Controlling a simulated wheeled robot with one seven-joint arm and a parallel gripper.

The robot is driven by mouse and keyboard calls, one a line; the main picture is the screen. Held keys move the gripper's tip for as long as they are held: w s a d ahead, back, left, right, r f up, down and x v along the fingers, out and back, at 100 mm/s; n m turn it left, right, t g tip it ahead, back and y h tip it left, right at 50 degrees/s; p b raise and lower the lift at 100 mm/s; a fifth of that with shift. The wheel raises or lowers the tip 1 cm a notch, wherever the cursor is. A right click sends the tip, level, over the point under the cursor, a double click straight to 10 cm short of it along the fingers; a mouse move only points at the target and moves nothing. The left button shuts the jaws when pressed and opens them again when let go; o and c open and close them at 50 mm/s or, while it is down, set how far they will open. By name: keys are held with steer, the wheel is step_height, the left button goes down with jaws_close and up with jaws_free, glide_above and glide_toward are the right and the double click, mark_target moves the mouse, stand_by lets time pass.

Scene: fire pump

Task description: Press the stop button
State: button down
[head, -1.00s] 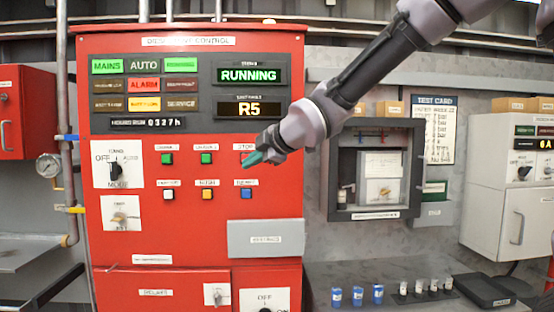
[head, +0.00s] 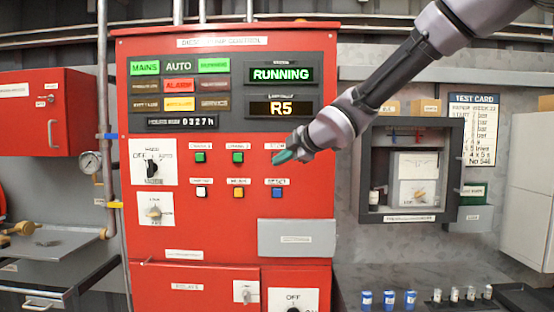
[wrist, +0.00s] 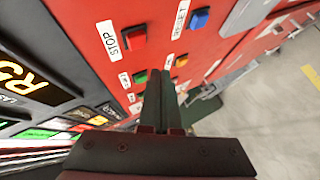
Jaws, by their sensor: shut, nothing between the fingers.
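The red stop button (wrist: 134,38) shows in the wrist view beside its white STOP label (wrist: 108,38). It sits on the red control panel (head: 225,222). In the head view my gripper (head: 279,157) hides the button. My gripper is shut and empty, its dark green-grey fingers together. In the wrist view the fingertips (wrist: 160,76) appear below and right of the stop button, apart from it in the picture. Whether they touch the panel I cannot tell. The display reads RUNNING (head: 281,74) in green.
Close by are a blue button (wrist: 199,18), a green button (wrist: 140,77) and an amber button (wrist: 181,61). A grey plate (head: 297,238) is fixed lower on the panel. An open grey box (head: 371,180) stands to the right on the wall.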

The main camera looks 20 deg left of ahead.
steer(key=shift+w+a, duration=0.2)
steer(key=shift+w, duration=0.55)
steer(key=shift+w+a, duration=0.15)
steer(key=shift+w, duration=0.55)
stand_by(1.0)
steer(key=shift+w+a, duration=0.1)
steer(key=shift+w, duration=0.3)
steer(key=shift+w+a, duration=0.1)
steer(key=shift+w, duration=0.45)
stand_by(0.5)
steer(key=shift+s, duration=0.1)
steer(key=shift+s+d, duration=0.25)
steer(key=shift+s, duration=0.6)
steer(key=shift+s+d, duration=0.2)
steer(key=shift+s, duration=0.6)
steer(key=shift+s+d, duration=0.2)
steer(key=shift+s, duration=0.6)
steer(key=shift+s+d, duration=0.2)
steer(key=shift+s, duration=0.6)
